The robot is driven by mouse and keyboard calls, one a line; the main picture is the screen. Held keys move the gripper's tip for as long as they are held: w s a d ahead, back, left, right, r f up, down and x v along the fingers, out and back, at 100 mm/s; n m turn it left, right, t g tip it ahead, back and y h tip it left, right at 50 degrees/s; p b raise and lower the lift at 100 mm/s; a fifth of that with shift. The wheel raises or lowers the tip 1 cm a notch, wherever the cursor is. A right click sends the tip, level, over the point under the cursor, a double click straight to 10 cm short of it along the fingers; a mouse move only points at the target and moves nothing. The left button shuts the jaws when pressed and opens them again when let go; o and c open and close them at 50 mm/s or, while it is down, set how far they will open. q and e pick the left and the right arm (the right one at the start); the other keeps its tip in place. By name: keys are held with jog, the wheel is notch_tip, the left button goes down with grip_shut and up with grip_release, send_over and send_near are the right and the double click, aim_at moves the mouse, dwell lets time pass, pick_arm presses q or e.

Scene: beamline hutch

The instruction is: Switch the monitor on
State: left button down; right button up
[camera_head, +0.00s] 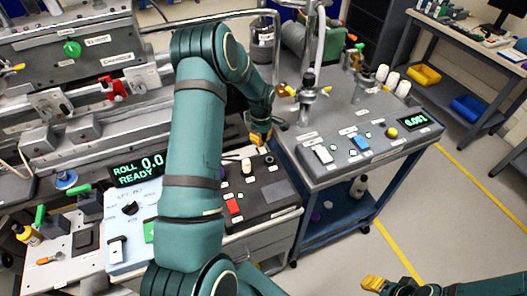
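No thing in view is clearly labelled as the monitor. A grey cart-top unit (345,140) at the right has a lit green display (407,123), a white rocker-like switch (323,154), a blue switch (361,143) and a yellow knob (391,133). A dark screen (511,9) shows at the top right corner. My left gripper (260,138) points down with yellow fingertips, above the far end of a dark control panel (275,190) and left of the cart unit. Whether it touches anything is unclear.
A lit display (137,169) reads ROLL and READY, above a pale control box (122,222). The dark panel has a red switch (233,206). White-capped bottles (403,89) stand on the cart. Yellow (424,75) and blue (468,107) bins sit under the right bench. Floor at right is open.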

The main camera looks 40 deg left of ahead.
aim_at(262, 148)
pick_arm(q)
jog(key=shift+f+b, duration=1.35)
jog(key=shift+f, duration=0.55)
dwell(1.2)
jog(key=shift+d, duration=0.1)
jog(key=shift+r+p, duration=2.1)
jog(key=shift+r, duration=1.45)
